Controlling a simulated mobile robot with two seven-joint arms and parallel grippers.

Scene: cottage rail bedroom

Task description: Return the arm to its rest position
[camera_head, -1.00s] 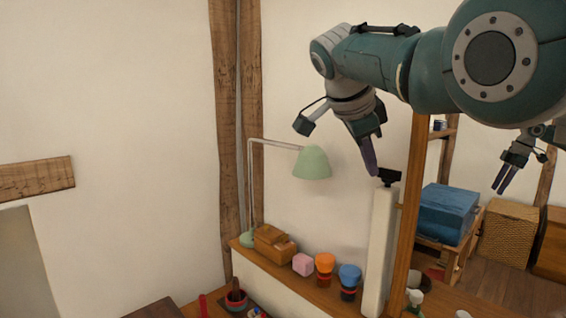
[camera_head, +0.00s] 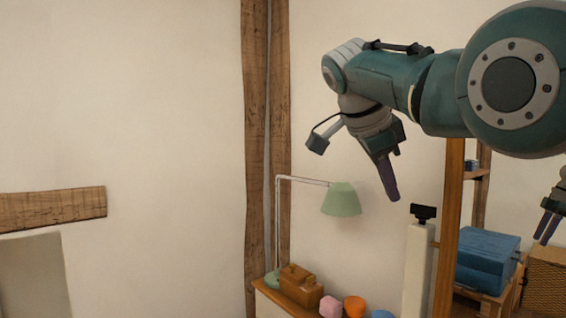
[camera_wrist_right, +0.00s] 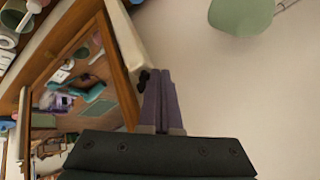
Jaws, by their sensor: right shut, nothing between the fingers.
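My right arm, teal and grey, comes in from the upper right of the head view and bends down at the wrist. My right gripper (camera_head: 391,190) points down with its dark purple fingers together and nothing between them. It hangs in the air to the right of the green lamp shade (camera_head: 341,200), apart from it in the picture. In the right wrist view the gripper's fingers (camera_wrist_right: 160,98) lie side by side, closed and empty. The lamp shade also shows there at the top (camera_wrist_right: 242,14). My left gripper is in neither view.
A white post (camera_head: 419,270) and wooden frame (camera_head: 447,240) stand right of the gripper. Blue boxes (camera_head: 487,258) show beyond.

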